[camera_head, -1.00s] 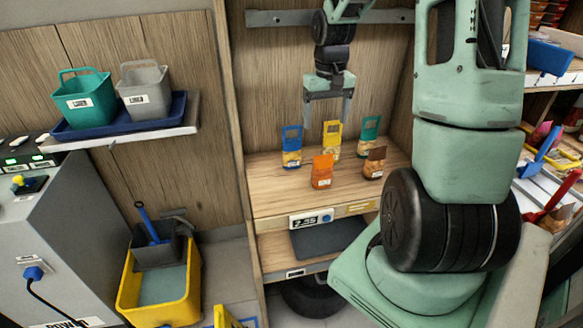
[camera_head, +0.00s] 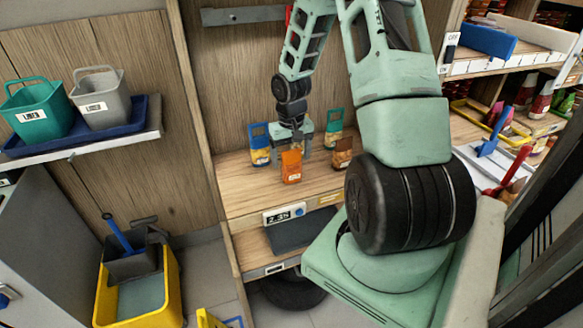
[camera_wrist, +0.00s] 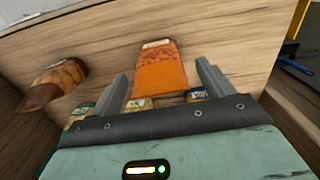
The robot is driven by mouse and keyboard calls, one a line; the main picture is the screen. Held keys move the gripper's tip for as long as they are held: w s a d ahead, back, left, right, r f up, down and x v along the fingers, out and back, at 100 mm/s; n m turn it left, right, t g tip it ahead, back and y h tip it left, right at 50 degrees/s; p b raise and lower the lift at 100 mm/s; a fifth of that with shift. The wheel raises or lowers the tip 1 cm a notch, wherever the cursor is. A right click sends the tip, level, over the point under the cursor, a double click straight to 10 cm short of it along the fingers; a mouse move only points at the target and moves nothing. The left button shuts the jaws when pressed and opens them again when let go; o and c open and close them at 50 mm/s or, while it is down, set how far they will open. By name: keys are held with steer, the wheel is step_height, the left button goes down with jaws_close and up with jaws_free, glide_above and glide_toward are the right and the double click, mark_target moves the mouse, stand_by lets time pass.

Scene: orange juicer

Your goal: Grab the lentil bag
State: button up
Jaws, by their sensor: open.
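Several small food bags stand on the wooden shelf, and their labels are too small to read, so I cannot tell which is the lentil bag. They include an orange bag (camera_head: 291,168) in front, a blue bag (camera_head: 260,146), a teal bag (camera_head: 334,130) and a brown bag (camera_head: 342,152). My gripper (camera_head: 293,148) is low among them, just behind the orange bag, and hides the yellow bag. In the wrist view my open gripper (camera_wrist: 161,70) has the orange bag (camera_wrist: 161,72) in line between its fingers; contact is unclear. The brown bag (camera_wrist: 58,82) lies outside them.
The shelf (camera_head: 240,192) has bare wood at its front left. A wooden back panel (camera_head: 235,70) rises behind the bags. A side wall stands to their left. A yellow bin (camera_head: 170,290) is on the floor, and bins sit on a blue tray (camera_head: 150,118) at left.

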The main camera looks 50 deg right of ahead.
mark_target(292, 163)
step_height(292, 163, down, 4)
steer(key=shift+r, duration=0.25)
steer(key=c, duration=1.1)
steer(key=shift+r, duration=0.15)
